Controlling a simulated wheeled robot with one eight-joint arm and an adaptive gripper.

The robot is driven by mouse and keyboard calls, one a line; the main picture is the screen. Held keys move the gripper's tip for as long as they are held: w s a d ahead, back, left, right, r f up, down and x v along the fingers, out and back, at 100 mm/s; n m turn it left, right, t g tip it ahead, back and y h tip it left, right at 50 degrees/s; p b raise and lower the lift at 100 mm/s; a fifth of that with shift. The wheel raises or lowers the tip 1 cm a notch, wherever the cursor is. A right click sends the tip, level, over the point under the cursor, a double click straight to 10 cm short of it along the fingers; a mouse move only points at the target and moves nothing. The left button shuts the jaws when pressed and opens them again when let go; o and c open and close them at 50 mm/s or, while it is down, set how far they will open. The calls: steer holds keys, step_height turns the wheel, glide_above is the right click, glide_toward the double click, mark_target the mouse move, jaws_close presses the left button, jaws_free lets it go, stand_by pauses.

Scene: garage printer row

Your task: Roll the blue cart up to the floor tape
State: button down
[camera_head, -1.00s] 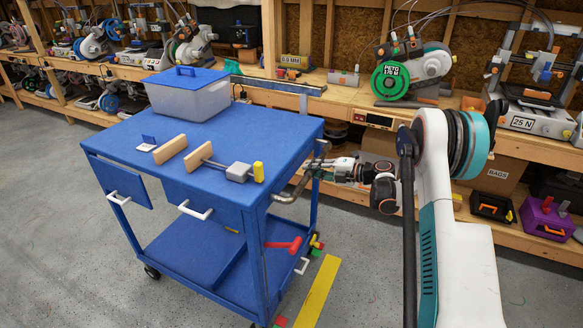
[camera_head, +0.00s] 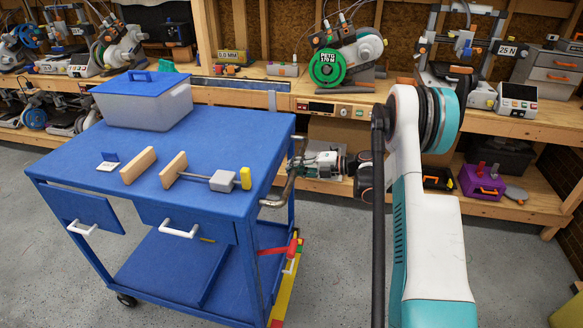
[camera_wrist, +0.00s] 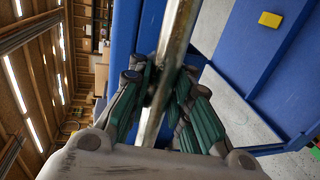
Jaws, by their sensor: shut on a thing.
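The blue cart (camera_head: 225,130) stands left of centre in the head view, with a metal bar handle (camera_head: 290,178) on its right side. My gripper (camera_head: 302,160) is at this handle. In the wrist view its dark green fingers (camera_wrist: 163,88) are closed around the metal bar (camera_wrist: 160,75).
A wooden bench (camera_head: 400,108) with printers runs behind. A purple box (camera_head: 482,182) sits on its lower shelf.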

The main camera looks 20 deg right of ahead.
steer(key=shift+r, duration=0.15)
steer(key=c, duration=1.5)
jaws_free()
steer(key=shift+o, duration=0.2)
steer(key=v, duration=1.2)
steer(key=shift+w, duration=0.1)
